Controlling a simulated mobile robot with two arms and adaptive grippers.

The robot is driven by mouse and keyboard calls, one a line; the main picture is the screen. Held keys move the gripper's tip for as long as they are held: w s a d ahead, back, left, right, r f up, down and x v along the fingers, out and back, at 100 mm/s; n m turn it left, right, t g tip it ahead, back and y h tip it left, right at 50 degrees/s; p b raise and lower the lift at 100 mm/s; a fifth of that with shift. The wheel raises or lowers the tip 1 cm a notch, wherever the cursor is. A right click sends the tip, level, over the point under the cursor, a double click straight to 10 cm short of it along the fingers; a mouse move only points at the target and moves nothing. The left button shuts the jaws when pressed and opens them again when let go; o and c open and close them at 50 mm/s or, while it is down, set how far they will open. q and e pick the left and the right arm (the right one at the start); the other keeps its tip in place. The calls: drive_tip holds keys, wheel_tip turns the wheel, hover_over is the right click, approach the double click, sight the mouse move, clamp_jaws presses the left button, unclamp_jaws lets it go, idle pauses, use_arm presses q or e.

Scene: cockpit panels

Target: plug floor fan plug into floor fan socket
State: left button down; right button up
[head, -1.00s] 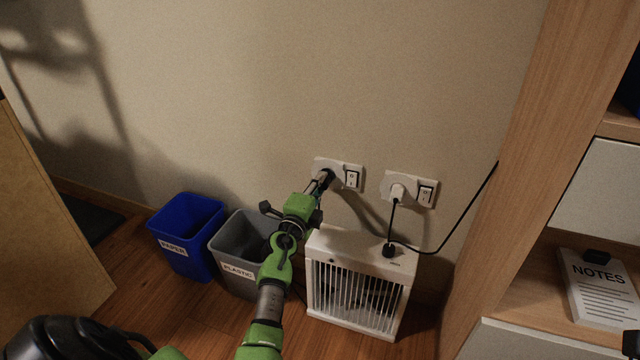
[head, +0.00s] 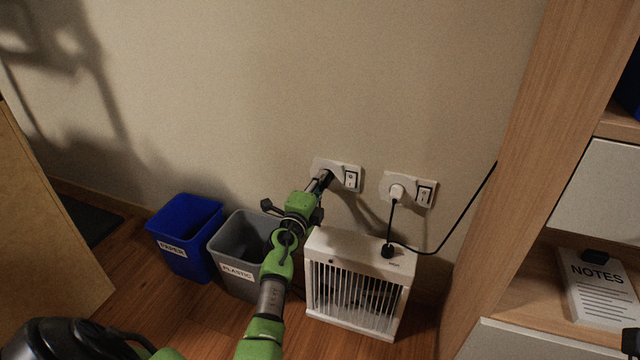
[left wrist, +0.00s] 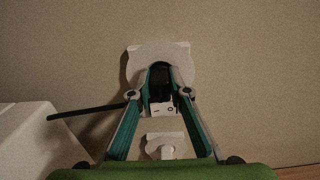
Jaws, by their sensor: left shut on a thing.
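My left gripper (head: 322,184) reaches to the left wall socket (head: 328,167) and is shut on a black plug (left wrist: 160,85). The plug is at the face of this socket, which shows as a pale plate in the left wrist view (left wrist: 180,60). I cannot tell how deep its pins sit. The fingers hide part of the plug and socket. A white box with a front grille, seemingly the floor fan (head: 357,282), stands on the floor below.
A white plug (head: 397,191) sits in the right wall socket (head: 425,182), with a black cord hanging near the fan top. Blue (head: 188,240) and grey (head: 236,279) bins stand left of the fan. A wooden shelf (head: 520,150) stands at the right.

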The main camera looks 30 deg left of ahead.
use_arm(q)
drive_tip(key=shift+w, duration=0.1)
drive_tip(key=c, duration=1.8)
unclamp_jaws()
drive_tip(key=shift+v, duration=3.8)
